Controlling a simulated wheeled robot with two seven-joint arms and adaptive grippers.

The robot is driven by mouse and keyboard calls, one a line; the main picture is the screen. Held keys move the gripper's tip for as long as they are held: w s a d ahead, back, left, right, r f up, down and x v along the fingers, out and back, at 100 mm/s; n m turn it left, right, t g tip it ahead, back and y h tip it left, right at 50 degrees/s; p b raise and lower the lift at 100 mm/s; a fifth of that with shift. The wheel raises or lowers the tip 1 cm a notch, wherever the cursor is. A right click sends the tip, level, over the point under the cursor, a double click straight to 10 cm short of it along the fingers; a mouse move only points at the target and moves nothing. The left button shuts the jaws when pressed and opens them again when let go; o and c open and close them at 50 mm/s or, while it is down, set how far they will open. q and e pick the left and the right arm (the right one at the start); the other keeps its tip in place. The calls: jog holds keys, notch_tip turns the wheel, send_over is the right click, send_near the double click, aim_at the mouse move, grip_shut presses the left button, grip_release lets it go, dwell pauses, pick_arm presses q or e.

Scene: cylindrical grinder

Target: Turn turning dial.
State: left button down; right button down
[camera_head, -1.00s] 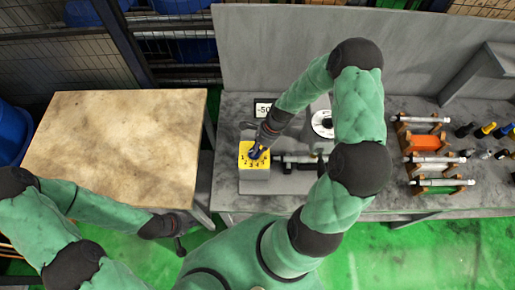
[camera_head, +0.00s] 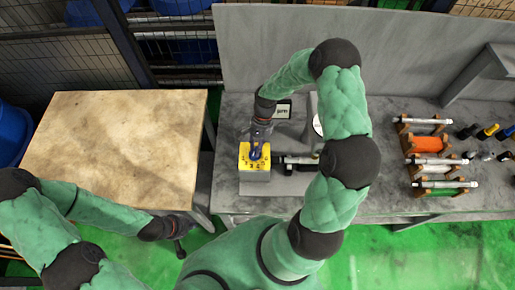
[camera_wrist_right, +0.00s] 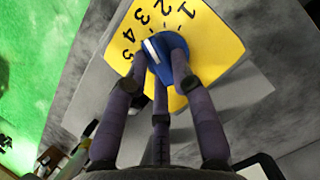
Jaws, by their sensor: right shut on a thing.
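The turning dial is a blue knob on a yellow numbered plate (camera_head: 255,163). The plate sits on a grey block at the left end of the grinder. In the right wrist view the blue knob (camera_wrist_right: 163,55) has a white mark and is between my fingers; the plate (camera_wrist_right: 220,45) shows numbers 1 to 5. The white mark is near the side of the higher numbers. My right gripper (camera_head: 257,152) is shut on the dial from above, and its fingers (camera_wrist_right: 160,75) hide part of the knob. My left gripper (camera_head: 181,243) hangs over the floor, its fingers too small to judge.
A bare wooden table (camera_head: 115,145) stands at the left. A small display (camera_head: 283,110) and a spindle (camera_head: 300,160) are close to the dial. Racks with cylindrical parts (camera_head: 430,145) stand on the bench at the right.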

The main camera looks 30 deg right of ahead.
jog(key=shift+w+n, duration=0.1)
jog(key=shift+n, duration=0.5)
jog(key=c, duration=1)
grip_release()
jog(key=shift+c, duration=0.2)
jog(key=v, duration=1.2)
jog(key=shift+w+a+f, duration=0.1)
